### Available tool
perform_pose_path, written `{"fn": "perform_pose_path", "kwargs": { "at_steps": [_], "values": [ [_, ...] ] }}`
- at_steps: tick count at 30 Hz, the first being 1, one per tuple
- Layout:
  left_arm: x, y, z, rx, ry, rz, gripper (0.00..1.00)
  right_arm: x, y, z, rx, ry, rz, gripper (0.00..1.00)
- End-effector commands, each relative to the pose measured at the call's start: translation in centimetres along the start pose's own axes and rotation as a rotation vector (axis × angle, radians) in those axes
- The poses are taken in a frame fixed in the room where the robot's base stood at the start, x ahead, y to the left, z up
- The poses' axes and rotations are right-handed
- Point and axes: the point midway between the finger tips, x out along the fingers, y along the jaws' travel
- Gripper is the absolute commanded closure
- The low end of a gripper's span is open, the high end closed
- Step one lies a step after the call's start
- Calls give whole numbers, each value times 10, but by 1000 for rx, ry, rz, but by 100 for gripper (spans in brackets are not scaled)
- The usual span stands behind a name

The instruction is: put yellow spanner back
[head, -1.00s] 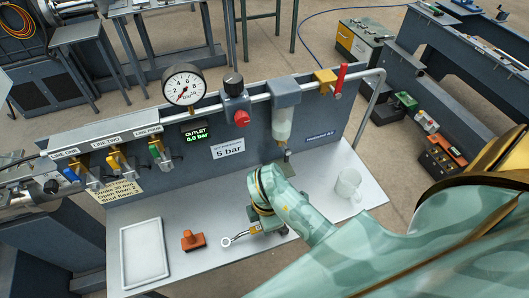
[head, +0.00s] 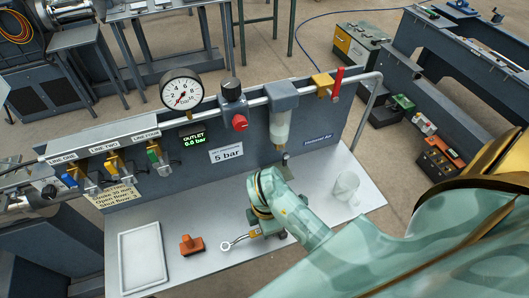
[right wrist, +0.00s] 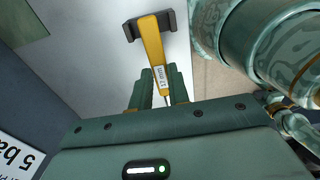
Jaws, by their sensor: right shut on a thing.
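My right gripper (right wrist: 162,92) is shut on the yellow spanner (right wrist: 152,46). In the right wrist view, the spanner's yellow handle with a small white label runs out from between the fingers to a dark open jaw, above the pale bench top. In the head view my right wrist is over the bench, in front of the back panel, and hides most of the spanner. A second, silver ring-ended tool (head: 227,246) with a yellowish shank lies on the bench beside my wrist, which partly hides it. My left gripper is not in view.
On the bench (head: 200,268) are a white tray (head: 121,262), an orange-red block (head: 191,245) and a clear mug (head: 346,187). The back panel (head: 300,140) carries a gauge (head: 181,89), a red knob, a clear filter bowl (head: 280,126) and a red-handled valve (head: 337,84).

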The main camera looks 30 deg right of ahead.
Motion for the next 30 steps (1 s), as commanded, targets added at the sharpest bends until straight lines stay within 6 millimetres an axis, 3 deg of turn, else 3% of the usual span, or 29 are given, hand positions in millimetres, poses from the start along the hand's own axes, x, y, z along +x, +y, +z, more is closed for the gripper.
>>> {"fn": "perform_pose_path", "kwargs": {
  "at_steps": [25,26,27,28,30],
  "values": [
    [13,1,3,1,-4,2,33,17,0,0,0,0,-1,100],
    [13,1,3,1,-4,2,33,16,0,0,0,0,-1,80],
    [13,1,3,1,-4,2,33,16,0,0,0,0,-1,69],
    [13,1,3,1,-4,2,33,16,0,0,0,0,0,60],
    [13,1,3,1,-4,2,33,16,0,0,0,0,0,57]
  ]
}}
